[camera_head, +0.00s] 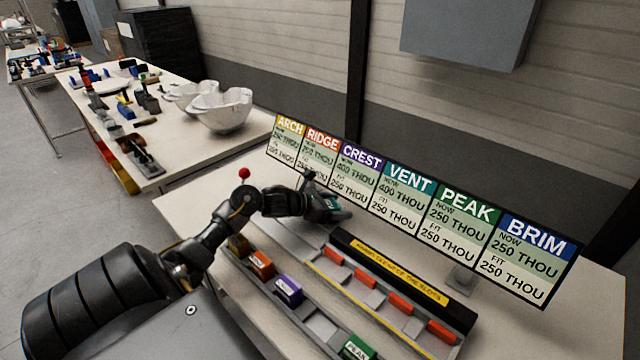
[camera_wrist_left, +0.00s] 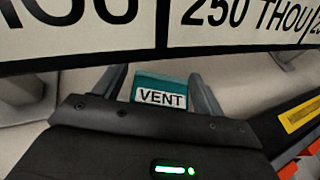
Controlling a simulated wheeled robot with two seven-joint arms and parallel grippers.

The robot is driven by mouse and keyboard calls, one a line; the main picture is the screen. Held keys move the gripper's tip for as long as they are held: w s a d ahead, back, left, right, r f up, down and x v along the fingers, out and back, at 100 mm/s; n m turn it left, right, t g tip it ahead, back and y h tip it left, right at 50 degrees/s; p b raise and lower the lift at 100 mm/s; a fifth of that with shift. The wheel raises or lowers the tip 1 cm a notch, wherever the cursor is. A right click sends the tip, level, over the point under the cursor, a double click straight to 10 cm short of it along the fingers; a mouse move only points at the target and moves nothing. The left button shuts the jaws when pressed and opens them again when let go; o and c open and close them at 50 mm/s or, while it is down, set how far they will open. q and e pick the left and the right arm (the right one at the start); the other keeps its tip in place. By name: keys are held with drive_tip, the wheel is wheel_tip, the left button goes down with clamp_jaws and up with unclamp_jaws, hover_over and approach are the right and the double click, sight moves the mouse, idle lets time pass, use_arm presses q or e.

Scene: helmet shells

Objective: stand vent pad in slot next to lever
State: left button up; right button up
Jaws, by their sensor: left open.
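The teal vent pad (camera_head: 337,203) lies on the table below the sign board, partly hidden by my left gripper (camera_head: 327,207) in the head view. In the left wrist view the vent pad (camera_wrist_left: 161,92) shows its white VENT label between the two spread fingers of my left gripper (camera_wrist_left: 160,88). The fingers are open, one on each side of it; I cannot tell whether they touch it. A red ball knob (camera_head: 244,173), perhaps the lever's, shows above my left arm. A grey gap (camera_head: 321,325) shows in the front rack between the purple and green pads. My right gripper is out of view.
The front rack holds brown (camera_head: 239,245), orange (camera_head: 261,263), purple (camera_head: 288,290) and green (camera_head: 357,348) pads. Behind it runs a black bar (camera_head: 400,276) with red blocks below. The sign board (camera_head: 420,213) stands close behind my gripper. Another table holds white shells (camera_head: 222,112).

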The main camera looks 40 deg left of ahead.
use_arm(q)
drive_tip(key=b+v, duration=0.1)
drive_tip(key=v, duration=0.9)
drive_tip(key=shift+s+a, duration=0.15)
drive_tip(key=shift+s, duration=0.15)
drive_tip(key=shift+s+a+r, duration=0.15)
drive_tip(key=shift+s+r, duration=0.15)
drive_tip(key=shift+s, duration=0.1)
drive_tip(key=shift+r, duration=0.1)
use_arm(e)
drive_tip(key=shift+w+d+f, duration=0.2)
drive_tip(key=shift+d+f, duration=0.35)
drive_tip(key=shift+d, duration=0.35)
